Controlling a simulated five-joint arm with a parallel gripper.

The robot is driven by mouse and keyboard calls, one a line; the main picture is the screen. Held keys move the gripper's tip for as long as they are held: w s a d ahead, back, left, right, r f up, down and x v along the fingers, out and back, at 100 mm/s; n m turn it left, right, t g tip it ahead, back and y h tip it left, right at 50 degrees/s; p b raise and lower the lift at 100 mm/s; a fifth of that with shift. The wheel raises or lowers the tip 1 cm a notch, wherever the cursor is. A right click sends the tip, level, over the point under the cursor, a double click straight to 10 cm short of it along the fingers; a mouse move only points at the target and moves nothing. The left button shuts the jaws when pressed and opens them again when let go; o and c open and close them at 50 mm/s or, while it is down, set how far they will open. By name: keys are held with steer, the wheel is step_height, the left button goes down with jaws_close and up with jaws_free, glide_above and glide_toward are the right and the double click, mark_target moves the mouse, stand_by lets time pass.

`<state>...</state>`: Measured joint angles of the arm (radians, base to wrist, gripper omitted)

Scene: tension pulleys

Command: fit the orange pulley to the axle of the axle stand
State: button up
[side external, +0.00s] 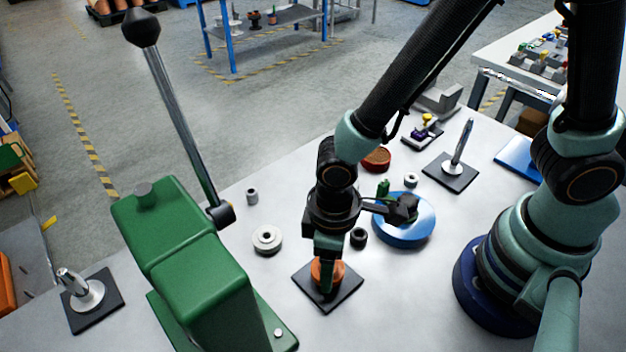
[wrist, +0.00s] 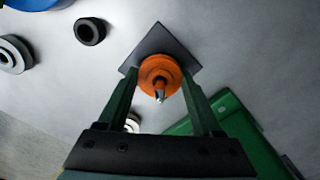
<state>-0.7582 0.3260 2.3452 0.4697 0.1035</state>
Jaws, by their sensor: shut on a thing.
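The orange pulley (side external: 328,272) sits low over the dark square plate of an axle stand (side external: 352,292), at the front middle of the table. In the wrist view the pulley (wrist: 150,70) lies between the green fingers of my gripper (wrist: 160,78), and a silver axle tip (wrist: 159,97) stands out through its centre. My gripper (side external: 327,277) points down and is shut on the pulley. The pulley is around the axle. Whether it rests fully on the stand's base is hidden by the fingers. The plate (wrist: 165,45) also shows behind the pulley in the wrist view.
A green lever machine (side external: 190,260) stands close on the left. Other axle stands are at the far left (side external: 95,305) and right (side external: 455,172). A pale pulley (side external: 267,240), a black ring (side external: 359,237) and a blue disc (side external: 405,225) lie nearby. The table in front is clear.

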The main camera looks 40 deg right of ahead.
steer(key=o, duration=1.5)
